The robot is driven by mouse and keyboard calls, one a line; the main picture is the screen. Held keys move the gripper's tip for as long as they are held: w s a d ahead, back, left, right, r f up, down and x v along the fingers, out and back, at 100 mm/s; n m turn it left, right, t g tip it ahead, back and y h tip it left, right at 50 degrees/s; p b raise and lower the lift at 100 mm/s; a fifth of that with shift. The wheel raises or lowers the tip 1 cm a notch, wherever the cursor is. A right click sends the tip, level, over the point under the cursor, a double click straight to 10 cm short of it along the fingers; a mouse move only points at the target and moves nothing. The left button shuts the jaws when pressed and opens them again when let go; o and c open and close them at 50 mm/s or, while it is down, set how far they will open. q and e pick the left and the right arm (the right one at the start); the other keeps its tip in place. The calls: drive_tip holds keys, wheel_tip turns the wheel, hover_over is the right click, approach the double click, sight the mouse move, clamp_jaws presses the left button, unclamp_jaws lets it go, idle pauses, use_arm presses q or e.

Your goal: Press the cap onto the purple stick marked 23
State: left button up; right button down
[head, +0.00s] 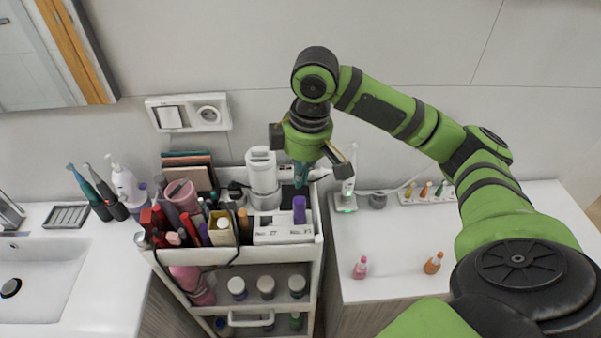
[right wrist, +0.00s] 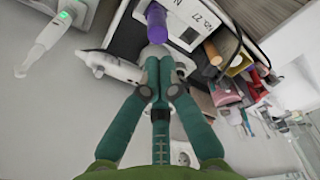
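A purple stick (head: 299,212) stands upright in a white labelled block (head: 285,233) at the front right of the cart's top tray. It also shows at the top of the right wrist view (right wrist: 171,24), beside black print on the block (right wrist: 205,15); I cannot read 23 there with certainty. My right gripper (head: 301,180) points down above the cart, just behind the stick and apart from it in the picture. In the right wrist view its teal fingers (right wrist: 157,72) come together, and I see nothing held between them. I cannot make out a separate cap. My left gripper is not in view.
A white appliance (head: 262,172) stands left of my gripper. Bottles and brushes crowd the cart's left side, including a pink cup (head: 181,193). A pink bottle (head: 360,268) and an orange bottle (head: 432,263) stand on the right counter (head: 390,285), which has free room.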

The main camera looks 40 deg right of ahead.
sight(299, 200)
drive_tip(key=shift+f, duration=0.15)
drive_tip(key=shift+f+b, duration=0.6)
drive_tip(key=shift+f, duration=1.8)
drive_tip(key=shift+r+p, duration=0.7)
drive_tip(key=shift+r, duration=2.85)
